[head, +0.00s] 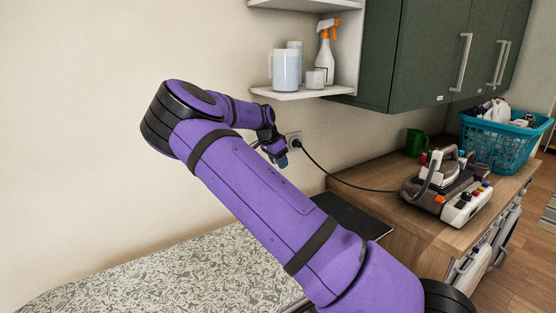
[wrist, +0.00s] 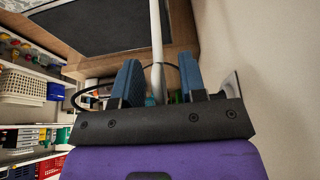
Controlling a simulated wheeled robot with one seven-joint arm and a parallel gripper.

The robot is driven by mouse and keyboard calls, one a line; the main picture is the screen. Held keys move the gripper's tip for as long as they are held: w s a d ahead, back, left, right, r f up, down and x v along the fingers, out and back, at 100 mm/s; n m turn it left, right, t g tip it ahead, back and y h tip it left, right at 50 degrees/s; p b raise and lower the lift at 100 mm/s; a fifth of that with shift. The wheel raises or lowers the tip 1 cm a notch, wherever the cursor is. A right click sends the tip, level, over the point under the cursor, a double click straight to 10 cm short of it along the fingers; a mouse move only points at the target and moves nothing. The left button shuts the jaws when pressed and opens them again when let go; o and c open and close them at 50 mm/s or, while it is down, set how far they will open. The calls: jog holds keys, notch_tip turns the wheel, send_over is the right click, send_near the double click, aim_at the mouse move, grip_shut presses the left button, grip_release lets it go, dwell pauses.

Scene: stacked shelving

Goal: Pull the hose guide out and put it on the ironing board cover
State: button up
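A slim pale upright rod, which looks like the hose guide (wrist: 157,35), shows in the wrist view with a teal part low on it. It lines up with the gap between the blue fingers of my gripper (wrist: 160,72). The fingers are apart, with space on both sides of the rod; I cannot tell how deep it sits between them. In the head view my gripper (head: 275,152) is by the wall socket, and I cannot make out the rod there. The patterned grey-white ironing board cover (head: 150,280) lies at lower left, partly behind my arm.
A black panel (head: 345,215) adjoins the cover. The wooden counter (head: 385,198) holds a steam iron (head: 435,180), a green mug (head: 414,143) and a teal basket (head: 495,145). A black cord runs from the socket (head: 294,140). A white shelf (head: 300,93) hangs above. The cover's visible top is clear.

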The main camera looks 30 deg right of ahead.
grip_shut()
jog(key=shift+r, duration=0.7)
dwell(0.8)
